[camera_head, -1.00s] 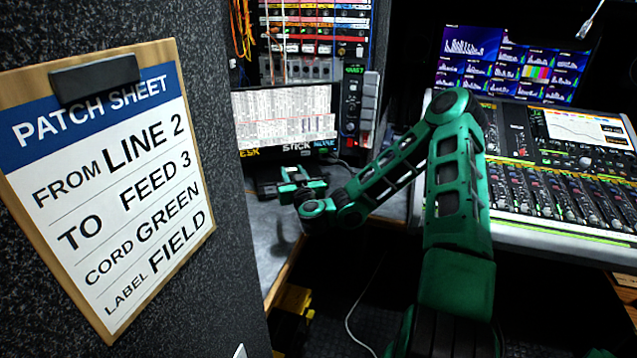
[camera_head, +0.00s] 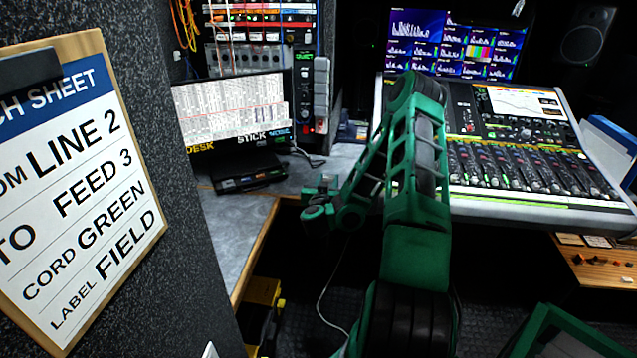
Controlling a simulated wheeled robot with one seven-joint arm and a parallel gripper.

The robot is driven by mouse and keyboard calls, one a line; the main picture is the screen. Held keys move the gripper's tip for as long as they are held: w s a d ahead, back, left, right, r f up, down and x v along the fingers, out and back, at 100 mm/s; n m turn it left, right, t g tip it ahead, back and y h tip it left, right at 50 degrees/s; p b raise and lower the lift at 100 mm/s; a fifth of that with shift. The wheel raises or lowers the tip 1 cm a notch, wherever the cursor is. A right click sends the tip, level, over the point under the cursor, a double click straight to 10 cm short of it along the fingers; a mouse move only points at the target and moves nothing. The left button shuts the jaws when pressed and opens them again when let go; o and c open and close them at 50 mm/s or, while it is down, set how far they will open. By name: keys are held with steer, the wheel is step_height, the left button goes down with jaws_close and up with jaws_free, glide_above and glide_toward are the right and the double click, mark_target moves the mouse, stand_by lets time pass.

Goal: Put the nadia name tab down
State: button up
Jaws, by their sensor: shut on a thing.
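My gripper (camera_head: 326,182) is at the end of my green arm, in the middle of the head view. It is small and seen from behind, at the front edge of the grey desk (camera_head: 225,222), right of the monitor. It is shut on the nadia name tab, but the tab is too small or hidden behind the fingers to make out. I cannot tell its height above the desk.
A monitor (camera_head: 232,108) with a sheet of rows stands on the desk, with coloured words DESK and STICK below it. A dark device (camera_head: 248,178) lies before it. A mixing console (camera_head: 525,170) is at right. A patch sheet clipboard (camera_head: 85,180) hangs at left. Bare desk lies left of my gripper.

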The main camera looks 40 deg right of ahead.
steer(key=d+f, duration=0.1)
steer(key=d, duration=0.2)
steer(key=w+d+f, duration=0.1)
steer(key=d+f, duration=0.1)
steer(key=d, duration=0.1)
steer(key=d+f, duration=0.2)
steer(key=d, duration=0.1)
steer(key=shift+w+d+f, duration=0.1)
steer(key=shift+w+f, duration=0.15)
steer(key=shift+w, duration=0.15)
steer(key=shift+f, duration=2)
steer(key=o, duration=1)
steer(key=shift+f, duration=0.1)
